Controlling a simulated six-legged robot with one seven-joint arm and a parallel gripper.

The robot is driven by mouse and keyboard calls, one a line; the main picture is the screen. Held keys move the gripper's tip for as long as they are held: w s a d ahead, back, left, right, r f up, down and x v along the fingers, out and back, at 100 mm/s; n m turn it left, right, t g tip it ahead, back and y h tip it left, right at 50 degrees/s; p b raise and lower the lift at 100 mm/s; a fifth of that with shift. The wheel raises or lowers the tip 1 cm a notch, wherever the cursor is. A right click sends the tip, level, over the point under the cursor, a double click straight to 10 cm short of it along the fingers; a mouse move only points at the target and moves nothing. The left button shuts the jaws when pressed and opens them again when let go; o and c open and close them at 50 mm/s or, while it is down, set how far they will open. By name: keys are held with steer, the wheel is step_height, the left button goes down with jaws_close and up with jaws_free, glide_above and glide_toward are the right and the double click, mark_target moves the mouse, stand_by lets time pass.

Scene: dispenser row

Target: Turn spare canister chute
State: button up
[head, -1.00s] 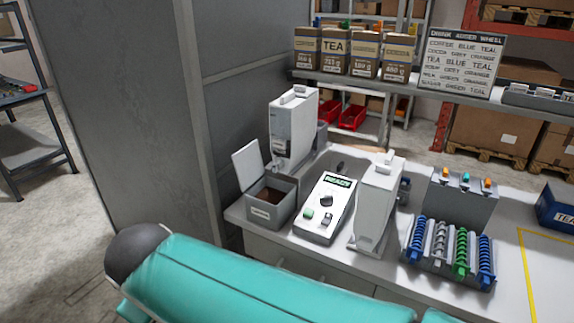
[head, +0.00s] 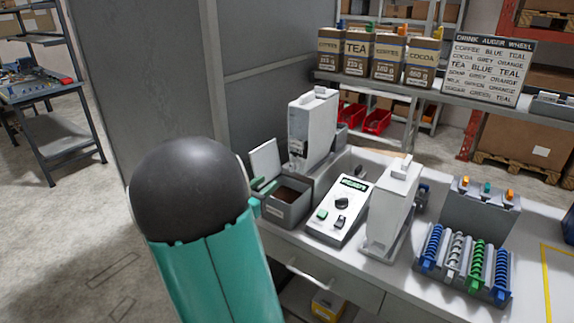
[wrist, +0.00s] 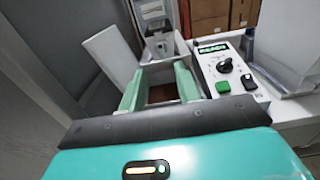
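A tall white canister (head: 313,130) stands at the back left of the bench, with a grey chute (head: 298,161) low on its front. The chute also shows in the wrist view (wrist: 160,44), beyond my fingertips. A second white canister (head: 390,205) stands to the right of the control box; its chute is not clear. I cannot tell which canister is the spare. My gripper (wrist: 160,84) is open, its two green fingers apart with nothing held between them. It is over or near the grey bin; the exact height is unclear. My arm partly covers it in the head view.
The grey bin (head: 290,211) holds brown powder, its lid (head: 265,160) raised. A control box (head: 340,210) with a lit display stands beside it. A rack of coloured augers (head: 465,262) is at right. Bags (head: 355,55) and a sign (head: 487,66) are on the shelf behind.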

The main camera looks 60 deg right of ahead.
mark_target(296, 166)
steer(key=d, duration=0.4)
steer(key=s+d, duration=0.1)
steer(key=d, duration=0.3)
steer(key=s+d, duration=0.1)
steer(key=d, duration=0.4)
steer(key=shift+s+d, duration=0.1)
steer(key=c, duration=0.7)
steer(key=shift+o, duration=0.2)
steer(key=shift+m, duration=0.3)
steer(key=m, duration=0.6)
steer(key=shift+s, duration=0.25)
steer(key=m, duration=0.6)
steer(key=shift+s+f, duration=0.25)
